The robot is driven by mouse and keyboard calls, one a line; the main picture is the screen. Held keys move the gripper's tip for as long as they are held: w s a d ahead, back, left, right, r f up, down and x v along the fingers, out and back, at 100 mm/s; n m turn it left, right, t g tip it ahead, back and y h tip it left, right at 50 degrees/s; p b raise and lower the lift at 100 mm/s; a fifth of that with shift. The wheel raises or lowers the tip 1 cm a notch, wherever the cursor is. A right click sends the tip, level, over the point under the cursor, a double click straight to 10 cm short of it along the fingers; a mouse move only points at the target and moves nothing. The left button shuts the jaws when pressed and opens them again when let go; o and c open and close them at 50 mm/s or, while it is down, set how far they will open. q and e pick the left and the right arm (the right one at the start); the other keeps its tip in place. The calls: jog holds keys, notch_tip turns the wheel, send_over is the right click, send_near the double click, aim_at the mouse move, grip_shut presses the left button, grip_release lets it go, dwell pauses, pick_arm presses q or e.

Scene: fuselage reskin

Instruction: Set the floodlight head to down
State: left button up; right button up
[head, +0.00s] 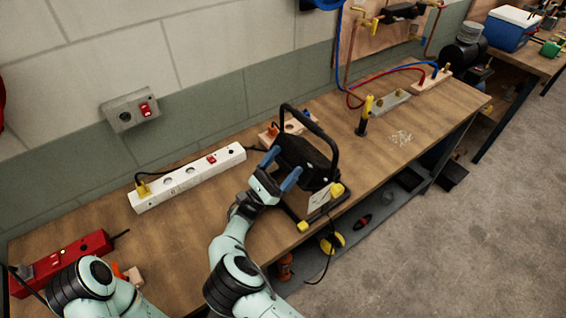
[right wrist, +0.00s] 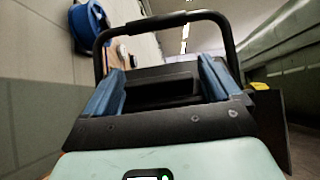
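The floodlight (head: 308,160) stands on the workbench. It has a black head, a black tubular handle frame and yellow feet. The way its head faces is hard to tell. My right gripper (head: 281,168) is at the left side of the head, its two blue fingers spread apart. In the right wrist view the fingers are wide open (right wrist: 163,88), with the black floodlight head (right wrist: 165,88) ahead and between them; contact cannot be told. The handle frame (right wrist: 165,20) arches above. My left arm shows at the lower left, but its gripper is not in view.
A white power strip (head: 187,178) lies left of the floodlight on the workbench (head: 190,225). A yellow-black post (head: 364,116) and a grey block (head: 390,103) stand to the right. A cable hangs over the front edge.

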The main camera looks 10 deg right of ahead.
pick_arm(q)
jog(key=shift+f, duration=0.1)
pick_arm(e)
jog(key=shift+a+f, duration=0.25)
jog(key=shift+f, duration=0.1)
pick_arm(q)
jog(key=shift+s+f+b, duration=0.7)
jog(key=shift+s+f, duration=0.05)
jog(key=shift+f, duration=0.1)
pick_arm(e)
jog(key=s+a, duration=0.5)
jog(key=a, duration=0.6)
jog(key=shift+a, duration=0.2)
pick_arm(q)
jog(key=shift+s, duration=0.1)
pick_arm(e)
jog(key=shift+f, duration=0.1)
